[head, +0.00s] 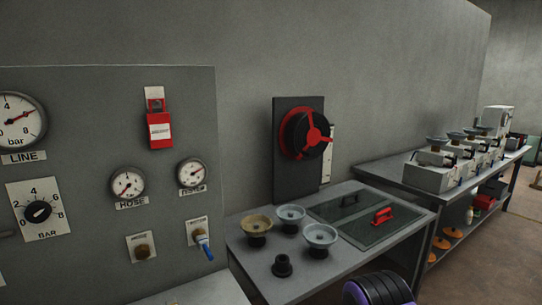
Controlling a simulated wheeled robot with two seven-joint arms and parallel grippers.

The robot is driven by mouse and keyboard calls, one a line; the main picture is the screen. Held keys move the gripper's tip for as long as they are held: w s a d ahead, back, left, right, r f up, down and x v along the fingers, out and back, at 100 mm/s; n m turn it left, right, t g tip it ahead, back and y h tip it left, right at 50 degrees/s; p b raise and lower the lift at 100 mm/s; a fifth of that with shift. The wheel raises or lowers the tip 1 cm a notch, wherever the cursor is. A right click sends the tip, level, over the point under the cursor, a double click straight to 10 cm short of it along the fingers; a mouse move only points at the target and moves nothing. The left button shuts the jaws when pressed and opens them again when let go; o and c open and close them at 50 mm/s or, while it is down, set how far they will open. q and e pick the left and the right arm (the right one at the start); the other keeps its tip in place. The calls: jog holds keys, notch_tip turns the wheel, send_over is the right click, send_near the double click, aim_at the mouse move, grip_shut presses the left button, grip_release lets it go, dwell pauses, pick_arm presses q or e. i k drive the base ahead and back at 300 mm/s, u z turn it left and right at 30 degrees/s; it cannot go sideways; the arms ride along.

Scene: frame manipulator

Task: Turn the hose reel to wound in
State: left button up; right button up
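The hose reel (306,132) is a black drum with a red rim and a red three-spoked front. It is mounted on a dark upright board (288,185) against the grey wall, behind the near bench. A pale strip with markings (328,150) stands at its right edge, partly hidden by the reel. I cannot read from this view how far the reel is turned, and no hose is clearly visible on it. Neither my left nor my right gripper is visible in the head view.
A grey panel (90,180) with gauges, a dial and a red lockout (159,128) stands at left. The near bench (270,265) holds bowl-topped fittings (290,214) and a dark plate with a red handle (382,215). A longer bench (395,163) with several machines stands at right.

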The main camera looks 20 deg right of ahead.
aim_at(304, 133)
jog(key=z, duration=0.55)
jog(key=k, duration=0.65)
jog(key=z, duration=1.3)
jog(key=i, duration=1.3)
jog(key=z, duration=0.6)
jog(key=i, duration=1.45)
jog(key=u, duration=0.65)
jog(key=i, duration=0.8)
jog(key=u, duration=0.85)
